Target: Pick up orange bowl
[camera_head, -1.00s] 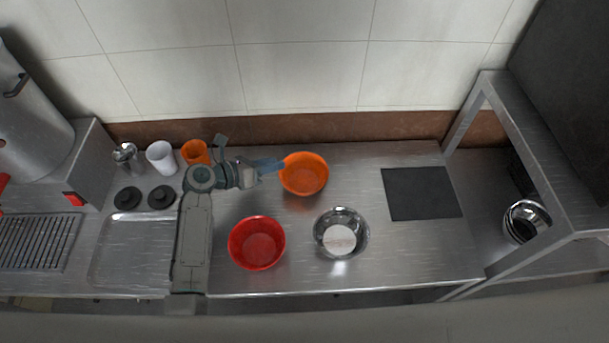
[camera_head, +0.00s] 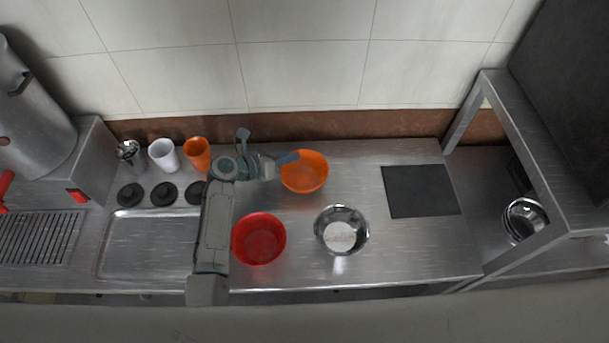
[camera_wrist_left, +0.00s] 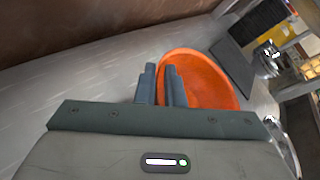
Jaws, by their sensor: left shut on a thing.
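The orange bowl (camera_head: 306,176) is at the back middle of the steel counter, upright and looking empty. My left gripper (camera_head: 292,157) reaches it from the left, at its upper left rim. In the left wrist view the two fingers (camera_wrist_left: 162,80) are closed with the near rim of the orange bowl (camera_wrist_left: 203,80) between them. I cannot tell whether the bowl rests on the counter or is slightly raised. My right gripper is not in view.
A red bowl (camera_head: 258,239) and a metal bowl (camera_head: 341,231) with white contents stand in front. A dark mat (camera_head: 421,191) lies to the right, beside a metal shelf frame (camera_head: 515,130). A white cup (camera_head: 163,155) and an orange cup (camera_head: 197,154) stand left.

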